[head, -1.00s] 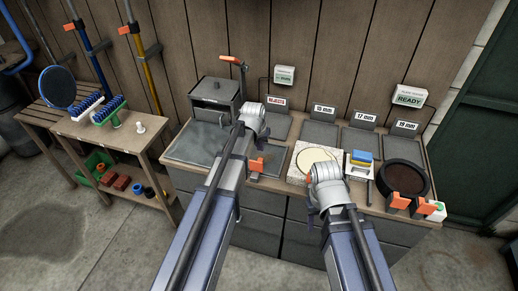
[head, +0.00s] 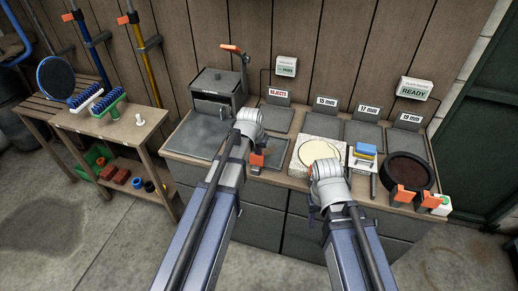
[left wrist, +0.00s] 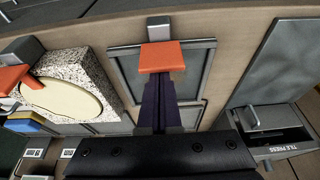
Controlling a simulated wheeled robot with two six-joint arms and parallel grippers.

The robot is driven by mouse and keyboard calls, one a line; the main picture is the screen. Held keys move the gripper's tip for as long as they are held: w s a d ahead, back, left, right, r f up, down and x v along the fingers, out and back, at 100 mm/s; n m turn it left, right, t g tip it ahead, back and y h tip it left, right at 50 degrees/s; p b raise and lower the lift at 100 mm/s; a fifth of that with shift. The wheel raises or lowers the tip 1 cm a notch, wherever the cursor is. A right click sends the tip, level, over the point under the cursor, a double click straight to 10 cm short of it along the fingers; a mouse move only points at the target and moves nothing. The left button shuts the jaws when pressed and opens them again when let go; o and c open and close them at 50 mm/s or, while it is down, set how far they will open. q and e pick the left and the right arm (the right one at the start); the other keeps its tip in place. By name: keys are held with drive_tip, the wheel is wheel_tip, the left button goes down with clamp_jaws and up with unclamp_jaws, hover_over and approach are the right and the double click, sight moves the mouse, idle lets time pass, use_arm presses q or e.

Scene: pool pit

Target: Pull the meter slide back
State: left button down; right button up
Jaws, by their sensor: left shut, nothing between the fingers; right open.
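I cannot tell for sure which part is the meter slide. An orange block with a grey piece (head: 257,160) sits at the counter's front edge, by my left gripper (head: 253,147). In the left wrist view my left gripper (left wrist: 163,88) is shut and empty, its dark fingers reaching to the orange block (left wrist: 160,56). The block covers the very tips, so contact is unclear. My right gripper (head: 312,206) is open beside the speckled slab, mostly hidden by its own wrist.
A speckled slab with a cream disc (head: 304,152) lies mid-counter; it also shows in the left wrist view (left wrist: 95,65). A black round bowl (head: 429,170) stands right, below a READY sign (head: 412,91). The tile press (head: 219,85) stands left. Grey trays (head: 278,118) line the back.

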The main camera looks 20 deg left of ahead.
sight(254, 159)
use_arm(q)
drive_tip(key=s, duration=0.5)
drive_tip(key=shift+a, duration=0.1)
drive_tip(key=shift+w, duration=0.5)
drive_tip(key=w, duration=0.3)
drive_tip(key=shift+w+r+p, duration=0.3)
drive_tip(key=shift+r, duration=0.05)
drive_tip(key=p+v, duration=0.9)
drive_tip(key=shift+s, duration=0.3)
drive_tip(key=shift+r, duration=0.15)
